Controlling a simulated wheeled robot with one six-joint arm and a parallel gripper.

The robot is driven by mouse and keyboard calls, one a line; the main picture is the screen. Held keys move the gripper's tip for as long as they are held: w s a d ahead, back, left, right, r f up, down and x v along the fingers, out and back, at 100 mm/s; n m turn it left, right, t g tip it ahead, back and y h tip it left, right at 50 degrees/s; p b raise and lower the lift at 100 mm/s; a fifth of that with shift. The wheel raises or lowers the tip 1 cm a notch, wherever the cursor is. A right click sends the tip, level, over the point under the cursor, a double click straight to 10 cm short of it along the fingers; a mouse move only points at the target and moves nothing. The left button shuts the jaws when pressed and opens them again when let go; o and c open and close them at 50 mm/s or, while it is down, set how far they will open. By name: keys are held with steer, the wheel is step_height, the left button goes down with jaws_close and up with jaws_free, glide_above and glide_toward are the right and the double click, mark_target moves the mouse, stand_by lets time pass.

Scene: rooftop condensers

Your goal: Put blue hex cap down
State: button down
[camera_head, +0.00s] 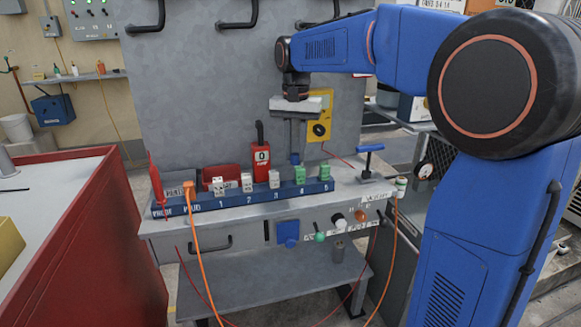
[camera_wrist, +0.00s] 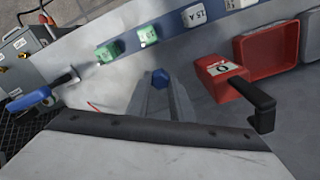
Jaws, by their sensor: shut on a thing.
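The blue hex cap (camera_head: 295,158) is between the tips of my gripper's fingers (camera_head: 295,148). In the wrist view the blue hex cap (camera_wrist: 160,78) shows at the ends of the two grey fingers (camera_wrist: 163,98), which are shut on it. My gripper points down over the grey bench (camera_head: 340,186), behind the blue numbered rail (camera_head: 245,199). The cap appears to be above the bench top; the exact gap under it cannot be told.
The rail carries white blocks and green blocks (camera_head: 299,175). Left of my gripper stand a red switch box (camera_head: 261,158) and a red tray (camera_head: 221,177). A blue T-handle (camera_head: 370,149) stands right. Behind is a yellow plate (camera_head: 319,127). An orange cable (camera_head: 196,245) hangs in front.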

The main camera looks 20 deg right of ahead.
steer(key=shift+w+a+f, duration=0.15)
steer(key=shift+w+f, duration=0.05)
steer(key=shift+f, duration=2.45)
steer(key=shift+f, duration=0.15)
steer(key=c, duration=1.6)
jaws_free()
steer(key=shift+o, duration=0.2)
